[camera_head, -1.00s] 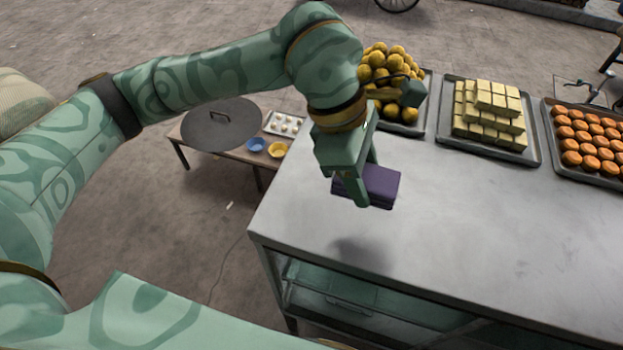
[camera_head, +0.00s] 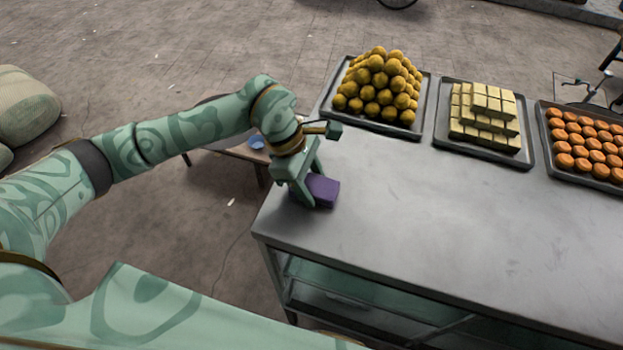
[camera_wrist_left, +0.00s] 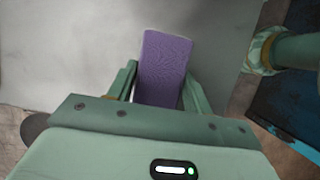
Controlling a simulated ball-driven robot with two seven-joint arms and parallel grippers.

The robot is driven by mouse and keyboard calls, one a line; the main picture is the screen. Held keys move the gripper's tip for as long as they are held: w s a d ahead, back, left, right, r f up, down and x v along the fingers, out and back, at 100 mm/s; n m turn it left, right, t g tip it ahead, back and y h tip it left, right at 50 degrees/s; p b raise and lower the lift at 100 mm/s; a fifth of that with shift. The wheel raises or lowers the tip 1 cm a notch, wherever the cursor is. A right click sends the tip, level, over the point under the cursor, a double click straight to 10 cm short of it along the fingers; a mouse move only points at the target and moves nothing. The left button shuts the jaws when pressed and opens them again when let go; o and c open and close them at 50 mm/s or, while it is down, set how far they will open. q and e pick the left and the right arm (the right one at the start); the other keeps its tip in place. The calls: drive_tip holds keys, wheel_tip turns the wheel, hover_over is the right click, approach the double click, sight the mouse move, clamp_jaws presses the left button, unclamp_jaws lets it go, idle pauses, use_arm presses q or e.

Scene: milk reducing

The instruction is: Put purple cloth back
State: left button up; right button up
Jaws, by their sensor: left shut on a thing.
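The purple cloth (camera_head: 325,190) is a folded block near the left end of the grey metal table (camera_head: 420,220). My left gripper (camera_head: 313,192) is shut on it, with one finger on either side. The cloth is at or just above the table top; I cannot tell if it touches. In the left wrist view the cloth (camera_wrist_left: 163,62) sticks out beyond the fingers over the grey surface. My right gripper is not in view.
Trays of yellow balls (camera_head: 380,85), pale stacked blocks (camera_head: 487,112) and orange sweets (camera_head: 588,140) stand along the table's far side. A low wooden table (camera_head: 236,150) stands on the floor behind my left arm. The table's middle is clear.

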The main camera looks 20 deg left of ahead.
use_arm(q)
drive_tip(key=shift+f, duration=0.15)
drive_tip(key=o, duration=0.9)
drive_tip(key=shift+o, duration=0.2)
drive_tip(key=shift+r, duration=0.3)
drive_tip(key=b+v, duration=0.1)
drive_tip(key=v, duration=1.1)
